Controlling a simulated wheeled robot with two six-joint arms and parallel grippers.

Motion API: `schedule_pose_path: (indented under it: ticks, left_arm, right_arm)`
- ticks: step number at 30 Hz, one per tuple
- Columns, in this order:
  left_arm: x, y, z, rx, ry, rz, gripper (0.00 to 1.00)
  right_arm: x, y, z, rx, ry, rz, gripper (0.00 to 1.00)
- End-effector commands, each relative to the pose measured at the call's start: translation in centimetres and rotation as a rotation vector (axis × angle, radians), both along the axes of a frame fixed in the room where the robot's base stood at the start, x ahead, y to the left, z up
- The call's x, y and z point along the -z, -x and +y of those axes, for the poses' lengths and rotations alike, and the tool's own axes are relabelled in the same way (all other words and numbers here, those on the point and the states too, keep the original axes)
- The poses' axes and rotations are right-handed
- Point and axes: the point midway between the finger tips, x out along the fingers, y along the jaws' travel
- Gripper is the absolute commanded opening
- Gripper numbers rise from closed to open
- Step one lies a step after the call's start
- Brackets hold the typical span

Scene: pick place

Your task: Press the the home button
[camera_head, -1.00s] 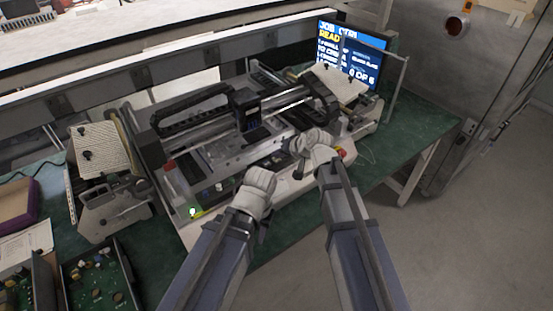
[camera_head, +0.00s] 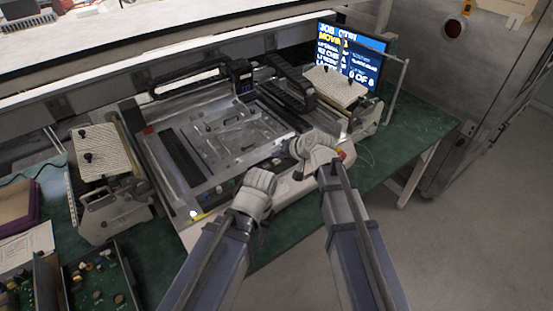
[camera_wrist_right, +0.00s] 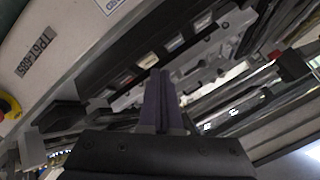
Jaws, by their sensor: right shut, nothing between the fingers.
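The machine (camera_head: 178,160) with the control panel stands on the green bench. A row of several small buttons (camera_wrist_right: 148,60) sits in a dark panel on its front in the right wrist view; I cannot read which one is the home button. My right gripper (camera_head: 305,143) is at the machine's front edge. In the right wrist view its fingers (camera_wrist_right: 160,75) are together with nothing between them, tips close to the button row; contact cannot be told. My left gripper (camera_head: 262,177) is at the front panel further left, and its fingers are hidden.
A screen (camera_head: 352,55) at the back right reads "MOVING". A red and yellow stop button (camera_wrist_right: 8,107) is left in the wrist view. Perforated plates on stands (camera_head: 100,152) (camera_head: 336,87) flank the machine. Circuit boards (camera_head: 100,282) lie at the lower left. Floor is clear at right.

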Motion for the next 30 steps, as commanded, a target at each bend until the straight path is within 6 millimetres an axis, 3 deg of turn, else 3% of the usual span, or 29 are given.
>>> schedule_pose_path:
  ticks: [14, 30]
  left_arm:
    - [-0.7, 0.0, 0.0, 0.000, 0.000, 0.000, 0.32]
    - [-5.5, 0.0, 0.0, 0.000, 0.000, 0.000, 0.32]
  right_arm:
    - [-0.7, 0.0, 0.0, 0.000, 0.000, 0.000, 0.00]
    - [-5.5, 0.0, 0.0, 0.000, 0.000, 0.000, 0.00]
